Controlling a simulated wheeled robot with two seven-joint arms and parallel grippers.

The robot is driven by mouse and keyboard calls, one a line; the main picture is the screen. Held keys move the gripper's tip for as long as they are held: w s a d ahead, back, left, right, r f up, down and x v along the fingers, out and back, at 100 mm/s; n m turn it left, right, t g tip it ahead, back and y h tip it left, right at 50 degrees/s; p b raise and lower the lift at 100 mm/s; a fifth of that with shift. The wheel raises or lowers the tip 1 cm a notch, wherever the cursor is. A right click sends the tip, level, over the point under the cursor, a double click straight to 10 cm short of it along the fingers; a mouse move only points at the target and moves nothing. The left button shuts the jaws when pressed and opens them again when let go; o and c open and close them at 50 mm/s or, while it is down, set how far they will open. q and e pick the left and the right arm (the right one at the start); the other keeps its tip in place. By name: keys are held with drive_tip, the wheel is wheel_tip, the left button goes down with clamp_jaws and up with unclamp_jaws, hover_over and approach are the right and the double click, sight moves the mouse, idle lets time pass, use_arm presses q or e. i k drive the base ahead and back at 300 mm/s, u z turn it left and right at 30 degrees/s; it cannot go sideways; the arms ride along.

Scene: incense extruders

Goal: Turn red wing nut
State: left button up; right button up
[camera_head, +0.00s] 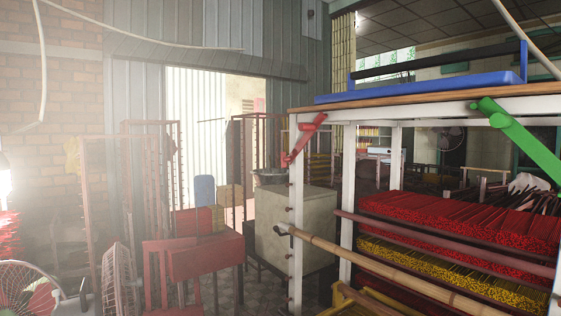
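A red elongated piece (304,139), which looks like the red wing nut, is at the upper front left corner of a white metal rack (296,220). It is tilted, with its upper end to the right and its lower end to the left of the post. A similar green piece (520,138) is at the rack's upper right, tilted down to the right. Neither of my grippers shows in the head view, so nothing is seen touching the red piece.
The rack holds red sticks (460,222) and yellow sticks (450,272) behind a bamboo pole (385,268). A blue tray (430,86) lies on its wooden top (420,103). Fans (118,280) and a red table (205,258) stand to the left.

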sight(284, 160)
drive_tip(key=z, duration=0.05)
drive_tip(key=i, duration=1)
drive_tip(key=z, duration=0.15)
